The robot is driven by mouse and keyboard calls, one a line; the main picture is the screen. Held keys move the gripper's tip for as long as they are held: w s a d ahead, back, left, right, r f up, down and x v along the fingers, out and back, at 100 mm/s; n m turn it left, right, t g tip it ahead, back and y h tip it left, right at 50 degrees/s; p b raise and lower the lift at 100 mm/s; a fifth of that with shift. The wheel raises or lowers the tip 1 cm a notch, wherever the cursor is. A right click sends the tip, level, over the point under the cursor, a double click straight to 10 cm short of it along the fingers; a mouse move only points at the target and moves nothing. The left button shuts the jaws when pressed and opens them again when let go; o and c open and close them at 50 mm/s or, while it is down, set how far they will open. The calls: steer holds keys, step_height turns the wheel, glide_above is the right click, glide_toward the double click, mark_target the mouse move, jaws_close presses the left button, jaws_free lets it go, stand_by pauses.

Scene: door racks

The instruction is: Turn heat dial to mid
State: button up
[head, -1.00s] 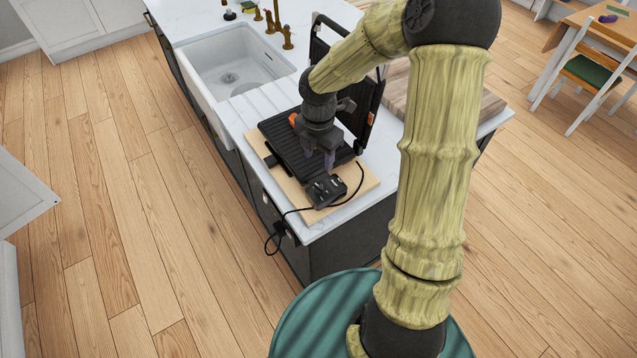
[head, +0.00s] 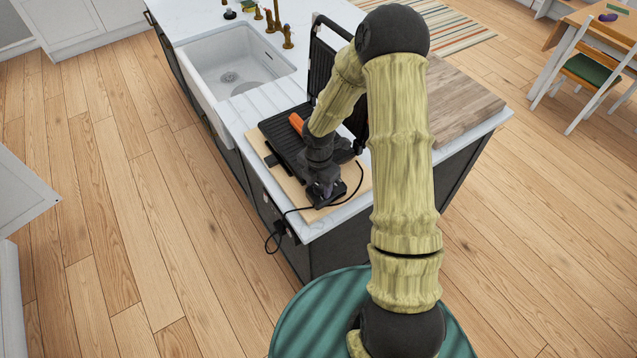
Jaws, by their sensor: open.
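An open contact grill (head: 282,141) sits on a light wooden board (head: 259,147) at the near corner of the counter. Its ribbed lower plate faces up and its lid stands raised behind. A carrot-like orange item (head: 296,123) lies on the plate. A black control box (head: 334,197) with a cord is at the board's near end, mostly covered by my gripper (head: 325,196). The heat dial and its setting cannot be made out. My gripper points down at the box; its fingertips are largely hidden, and I cannot tell whether they touch the dial. It is open.
A white sink (head: 230,70) with brass taps lies further back on the counter. A wooden chopping board (head: 458,100) is to the right of the grill. A black cord (head: 274,240) hangs over the counter's front edge to a socket.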

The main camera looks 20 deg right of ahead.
steer(key=shift+c, duration=0.3)
steer(key=c, duration=0.9)
